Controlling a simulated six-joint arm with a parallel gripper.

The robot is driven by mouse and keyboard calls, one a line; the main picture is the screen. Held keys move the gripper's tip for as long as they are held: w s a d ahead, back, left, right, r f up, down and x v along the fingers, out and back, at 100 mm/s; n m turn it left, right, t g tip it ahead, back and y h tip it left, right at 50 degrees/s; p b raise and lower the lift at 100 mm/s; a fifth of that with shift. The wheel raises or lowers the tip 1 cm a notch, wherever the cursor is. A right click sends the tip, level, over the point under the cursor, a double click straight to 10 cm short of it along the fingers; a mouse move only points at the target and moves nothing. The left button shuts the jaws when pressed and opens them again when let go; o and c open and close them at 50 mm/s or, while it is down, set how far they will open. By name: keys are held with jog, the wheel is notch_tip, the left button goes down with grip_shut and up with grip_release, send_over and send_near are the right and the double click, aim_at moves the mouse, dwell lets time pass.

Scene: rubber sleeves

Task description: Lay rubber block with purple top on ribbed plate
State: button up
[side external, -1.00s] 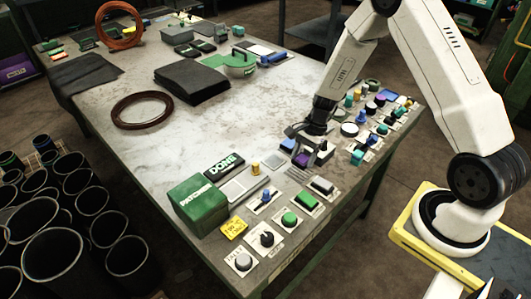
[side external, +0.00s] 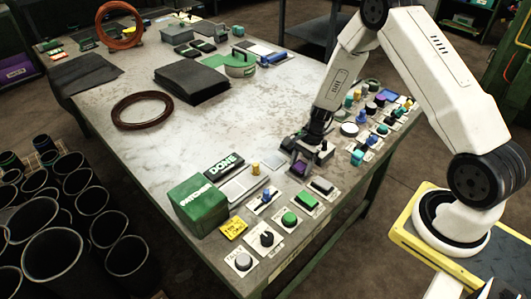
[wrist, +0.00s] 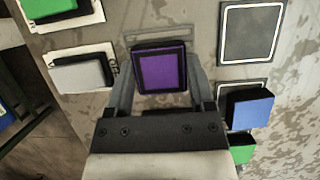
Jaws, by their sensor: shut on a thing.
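The rubber block with the purple top (side external: 299,168) is at the near right part of the bench. In the wrist view its square purple top (wrist: 162,70) sits between the two fingers of my gripper (wrist: 161,88), which is shut on it. In the side view my gripper (side external: 303,158) hides part of the block. I cannot tell whether the block touches the bench. Two flat grey plates (side external: 238,187) (side external: 274,162) lie left of the gripper. They show at the right of the wrist view (wrist: 251,33). Ribs are too small to make out, so I cannot tell which is ribbed.
A blue block (wrist: 250,110) and a green block (wrist: 242,148) stand close to the right finger. A grey block (wrist: 82,73) is left. Several small pieces on cards crowd the right edge. A green box (side external: 200,205) stands front left. The bench middle is clear.

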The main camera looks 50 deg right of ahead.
jog(key=o, duration=1.3)
jog(key=shift+f, duration=0.1)
jog(key=shift+o, duration=0.2)
jog(key=v, duration=1.2)
